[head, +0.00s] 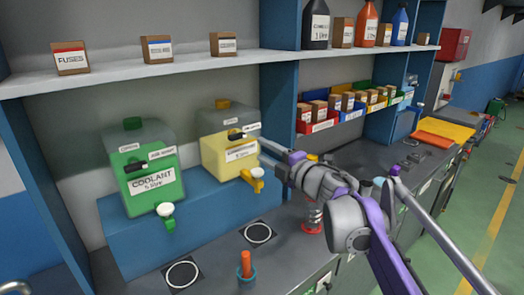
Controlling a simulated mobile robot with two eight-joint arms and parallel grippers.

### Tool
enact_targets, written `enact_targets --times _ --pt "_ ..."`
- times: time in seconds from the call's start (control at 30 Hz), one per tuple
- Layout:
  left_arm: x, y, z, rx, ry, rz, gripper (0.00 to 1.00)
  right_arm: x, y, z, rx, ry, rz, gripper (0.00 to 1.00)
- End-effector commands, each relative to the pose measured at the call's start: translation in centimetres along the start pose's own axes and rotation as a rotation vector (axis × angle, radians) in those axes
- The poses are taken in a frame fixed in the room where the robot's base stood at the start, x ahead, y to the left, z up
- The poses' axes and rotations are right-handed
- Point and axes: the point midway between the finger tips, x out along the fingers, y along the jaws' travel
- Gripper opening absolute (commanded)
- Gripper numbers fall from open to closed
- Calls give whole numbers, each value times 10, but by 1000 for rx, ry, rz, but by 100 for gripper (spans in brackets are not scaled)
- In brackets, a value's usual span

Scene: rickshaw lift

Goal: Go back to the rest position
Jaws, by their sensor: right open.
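My right gripper (262,150) reaches in from the right on its grey and purple arm. Its fingers point left and are open, with nothing seen between them. They are in front of or beside the right edge of the yellow container (225,160); I cannot tell whether they touch it. The container's yellow tap (252,180) shows just below the fingers. A green container labelled COOLANT (150,185) stands to the left, with a white-topped green tap (165,215).
Both containers stand on a blue riser (120,250) on the dark workbench. A spring-like item (312,215) is close to my right arm. A shelf (170,68) runs above.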

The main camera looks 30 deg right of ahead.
Motion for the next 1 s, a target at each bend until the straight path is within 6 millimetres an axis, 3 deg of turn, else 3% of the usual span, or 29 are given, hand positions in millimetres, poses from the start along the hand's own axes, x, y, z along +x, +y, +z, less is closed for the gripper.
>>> enact_targets --times 0.43,0.6,0.67,0.77,0.87,1.0 --pt "-1 0 -1 0 0 0 50 0 0 -1 25 -22 9 48" --pt "-5 0 -4 0 3 0 50 -15 -12 -4 243 -198 53 48" --pt "-7 0 -6 0 4 0 50 -28 -30 -5 379 -296 54 48" --pt "-11 0 -10 0 7 0 50 -59 -79 -14 636 -462 8 48" --pt "-15 0 -12 0 9 0 50 -96 -142 -36 882 -612 -99 48" --pt "-18 0 -16 0 12 0 50 -148 -225 -81 1145 -767 -297 48"
